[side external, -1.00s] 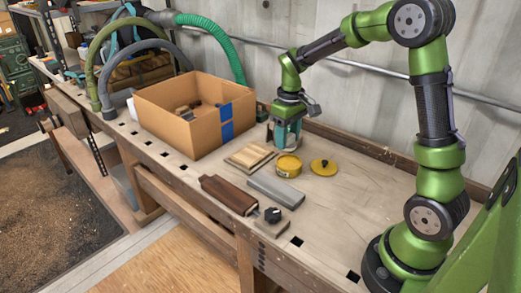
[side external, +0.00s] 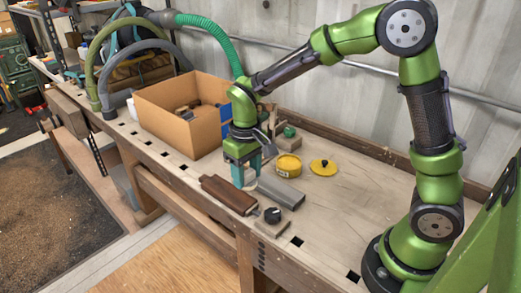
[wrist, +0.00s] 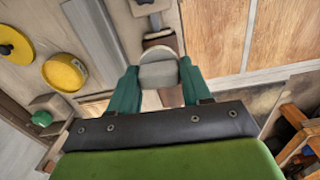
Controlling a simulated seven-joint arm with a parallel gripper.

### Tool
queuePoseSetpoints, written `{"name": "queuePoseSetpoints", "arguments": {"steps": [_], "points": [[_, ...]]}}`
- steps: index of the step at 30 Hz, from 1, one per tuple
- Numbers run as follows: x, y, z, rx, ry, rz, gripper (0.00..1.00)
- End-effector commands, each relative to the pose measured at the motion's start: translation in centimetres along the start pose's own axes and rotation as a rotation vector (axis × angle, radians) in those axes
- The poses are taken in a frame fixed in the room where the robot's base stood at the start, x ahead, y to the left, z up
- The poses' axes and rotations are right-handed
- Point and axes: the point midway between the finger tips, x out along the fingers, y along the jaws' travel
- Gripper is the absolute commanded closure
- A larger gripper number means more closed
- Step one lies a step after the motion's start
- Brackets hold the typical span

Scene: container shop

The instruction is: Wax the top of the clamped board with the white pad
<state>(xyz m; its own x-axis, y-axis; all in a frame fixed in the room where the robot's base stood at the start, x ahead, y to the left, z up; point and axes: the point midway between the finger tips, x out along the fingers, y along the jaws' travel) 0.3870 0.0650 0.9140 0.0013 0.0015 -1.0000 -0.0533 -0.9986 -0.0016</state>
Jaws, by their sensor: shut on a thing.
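My gripper (wrist: 158,88) is shut on the white pad (wrist: 158,74), a pale rounded piece between its teal fingers. In the side view my gripper (side external: 243,176) points down beside the far part of the dark brown board (side external: 228,194). The board also shows in the wrist view (wrist: 160,42), beyond and below the pad, which hides its middle. A small block with a black knob (side external: 272,214) stands at its near end. Whether the pad touches the board, I cannot tell. The pad is hidden in the side view.
A grey bar (side external: 281,191) lies right of the board. Behind it are an open yellow tin (side external: 288,166), a yellow lid (side external: 323,167) and a green-knobbed block (side external: 289,132). A cardboard box (side external: 178,121) stands at the left. The bench's right side is clear.

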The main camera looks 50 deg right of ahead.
Motion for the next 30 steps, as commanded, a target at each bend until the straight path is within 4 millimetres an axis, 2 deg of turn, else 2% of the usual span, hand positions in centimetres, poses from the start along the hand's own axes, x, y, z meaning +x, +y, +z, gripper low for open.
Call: {"name": "queuePoseSetpoints", "arguments": {"steps": [23, 30], "points": [[7.0, 0.1, 0.1, 0.000, -0.003, 0.001, 0.76], [7.0, 0.0, -2.3, 0.001, 0.001, -0.001, 0.76]]}}
